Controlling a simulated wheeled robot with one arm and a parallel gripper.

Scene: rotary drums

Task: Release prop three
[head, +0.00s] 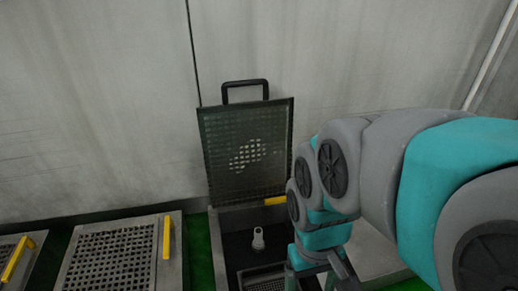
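An open bin (230,219) stands at the bottom middle of the head view, with its mesh lid (225,150) raised near the wall. A black handle (245,83) is on the lid's top edge. A short yellow bar (275,200) shows at the bin's back right, below the lid. A pale grey upright piece (257,238) stands inside the bin. I cannot tell which part is prop three. My gripper (320,284) points down at the bin's right side. Its fingertips are cut off by the frame, so its opening and any contact are hidden.
A closed mesh-topped bin (148,228) with a yellow bar (167,238) stands to the left. Part of another bin with a yellow bar (16,258) shows at the far left. A grey wall (100,110) closes off the back. Green floor (198,245) shows between the bins.

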